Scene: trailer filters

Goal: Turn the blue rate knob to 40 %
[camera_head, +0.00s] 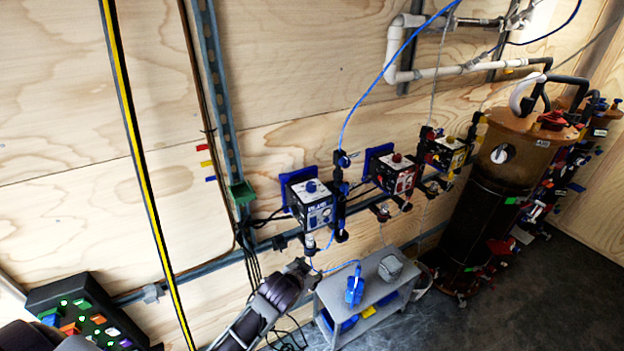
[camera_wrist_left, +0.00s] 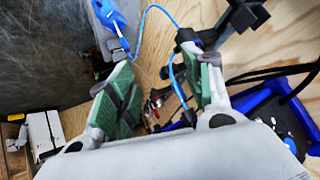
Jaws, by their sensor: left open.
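The blue rate knob (camera_head: 311,186) sits on top of the leftmost pump, a white-and-black box (camera_head: 312,212) with a blue bracket behind it on the wall rail. I cannot read the knob's setting. My left gripper (camera_head: 299,268) is below and slightly left of this pump, apart from the knob. In the left wrist view the gripper (camera_wrist_left: 165,78) is open, with green pads and nothing held between them. Part of the pump's blue bracket (camera_wrist_left: 262,98) shows at the right there. My right gripper is not in view.
Two similar pumps, one with a red knob (camera_head: 397,158) and one yellow (camera_head: 447,152), stand to the right. A grey bench (camera_head: 327,296) with a blue bottle (camera_head: 354,290) stands below. Blue tubing (camera_wrist_left: 146,18) and black cables hang close to the gripper.

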